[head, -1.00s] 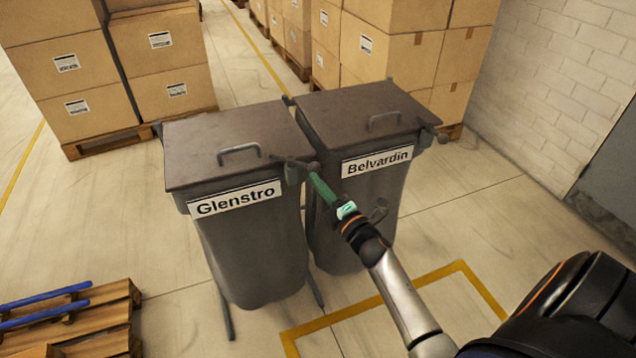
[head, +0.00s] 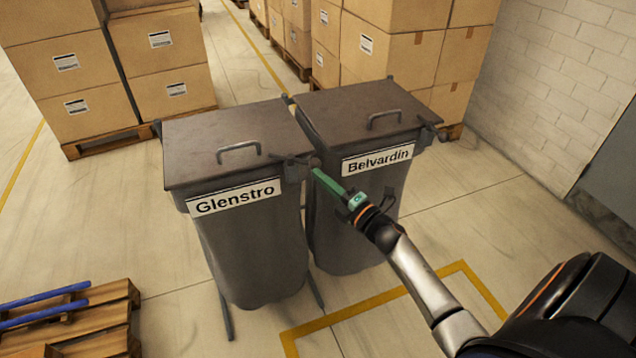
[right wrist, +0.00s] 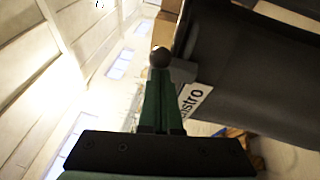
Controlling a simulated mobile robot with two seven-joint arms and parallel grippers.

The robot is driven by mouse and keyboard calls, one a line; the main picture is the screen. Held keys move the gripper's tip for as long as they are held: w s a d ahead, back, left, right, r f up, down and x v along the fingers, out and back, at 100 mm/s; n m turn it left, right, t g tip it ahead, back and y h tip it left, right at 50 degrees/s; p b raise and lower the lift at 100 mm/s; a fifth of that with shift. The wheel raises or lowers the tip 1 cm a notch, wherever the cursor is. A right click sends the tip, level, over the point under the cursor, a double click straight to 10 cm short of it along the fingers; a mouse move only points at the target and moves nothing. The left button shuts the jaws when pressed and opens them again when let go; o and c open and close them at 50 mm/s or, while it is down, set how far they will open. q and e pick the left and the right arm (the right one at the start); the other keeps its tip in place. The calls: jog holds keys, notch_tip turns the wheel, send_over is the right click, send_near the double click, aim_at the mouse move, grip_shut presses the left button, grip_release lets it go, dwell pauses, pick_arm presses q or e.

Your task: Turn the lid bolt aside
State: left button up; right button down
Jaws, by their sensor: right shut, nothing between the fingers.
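Two dark grey lidded bins stand side by side, the Glenstro bin (head: 250,240) on the left and the Belvardin bin (head: 340,235) on the right. Both lids are down. A dark bolt with a round knob (head: 315,162) sits at the Glenstro bin's front right corner. My right gripper (head: 318,174) is shut and empty, its green fingertips close to this knob. In the right wrist view the knob (right wrist: 160,56) appears just beyond the fingertips (right wrist: 155,82); I cannot tell whether they touch. My left gripper is not in view.
The Belvardin bin has a similar bolt (head: 428,127) at its right corner. Stacked cartons (head: 110,70) on pallets stand behind. A wooden pallet (head: 95,320) with blue bars lies at the lower left. The floor in front of the bins is clear.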

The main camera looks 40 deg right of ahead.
pick_arm(q)
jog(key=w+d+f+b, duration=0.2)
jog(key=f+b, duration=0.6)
jog(key=b, duration=0.4)
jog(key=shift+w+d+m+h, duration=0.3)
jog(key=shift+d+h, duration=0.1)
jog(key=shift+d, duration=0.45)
pick_arm(e)
jog(key=w+d+n+g+y, duration=0.3)
jog(key=d+n+y, duration=0.2)
jog(key=y, duration=0.4)
jog(key=shift+w+n+g, duration=0.35)
jog(key=shift+n+g, duration=0.05)
jog(key=shift+n, duration=0.1)
jog(key=shift+d, duration=0.1)
